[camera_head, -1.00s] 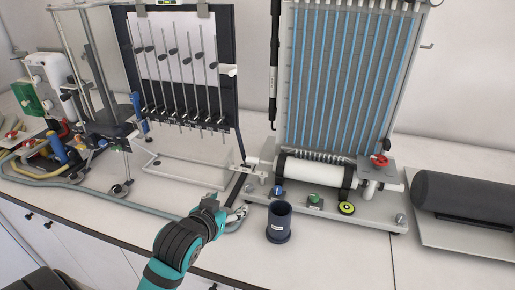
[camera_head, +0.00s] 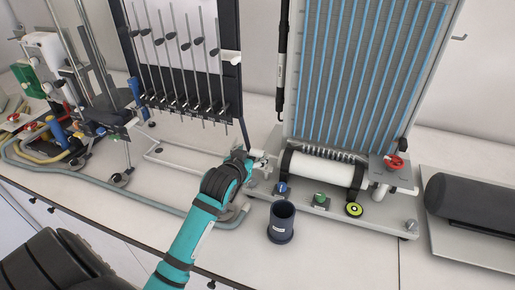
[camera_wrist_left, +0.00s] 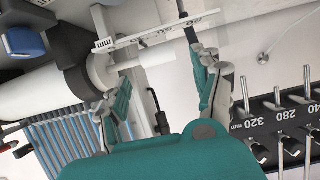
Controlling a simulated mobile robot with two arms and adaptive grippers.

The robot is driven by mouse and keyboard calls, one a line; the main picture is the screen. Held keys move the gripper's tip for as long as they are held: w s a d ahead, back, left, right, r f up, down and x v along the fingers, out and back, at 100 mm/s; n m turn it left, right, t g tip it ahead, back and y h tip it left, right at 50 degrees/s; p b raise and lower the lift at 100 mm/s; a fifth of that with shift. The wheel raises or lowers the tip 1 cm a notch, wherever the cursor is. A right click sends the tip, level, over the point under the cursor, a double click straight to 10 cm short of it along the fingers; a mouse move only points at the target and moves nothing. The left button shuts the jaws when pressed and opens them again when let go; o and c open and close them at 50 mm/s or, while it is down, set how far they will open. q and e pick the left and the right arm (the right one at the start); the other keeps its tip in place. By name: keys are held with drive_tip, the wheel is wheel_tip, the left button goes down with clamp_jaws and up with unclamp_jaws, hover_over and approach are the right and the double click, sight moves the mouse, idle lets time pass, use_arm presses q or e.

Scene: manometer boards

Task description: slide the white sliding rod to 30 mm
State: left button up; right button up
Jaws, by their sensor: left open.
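The white sliding rod (camera_wrist_left: 150,56) sticks out of the end of a thick white cylinder (camera_wrist_left: 40,92) in the left wrist view. A white scale strip marked in mm (camera_wrist_left: 150,29) runs beside it. My left gripper (camera_wrist_left: 160,72) is open, with its fingers on either side of the rod's free end; contact cannot be told. In the head view my left gripper (camera_head: 246,158) is at the left end of the white cylinder (camera_head: 322,170), and largely hides the rod there. The rod's reading is not legible. My right gripper is not in view.
A tall board with blue tubes (camera_head: 365,75) stands behind the cylinder. A board with several thin rods (camera_head: 185,60) stands to the left. A dark blue cup (camera_head: 281,222) stands in front, near the counter edge. A grey hose (camera_head: 130,190) lies on the left. A black cylinder (camera_head: 465,198) lies at right.

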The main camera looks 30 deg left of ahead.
sight(257, 151)
use_arm(q)
drive_tip(key=x, duration=0.4)
drive_tip(key=shift+w, duration=0.2)
drive_tip(key=shift+w+a+f+p, duration=0.2)
drive_tip(key=shift+w+p, duration=0.1)
drive_tip(key=shift+w, duration=0.2)
drive_tip(key=c, duration=0.8)
clamp_jaws()
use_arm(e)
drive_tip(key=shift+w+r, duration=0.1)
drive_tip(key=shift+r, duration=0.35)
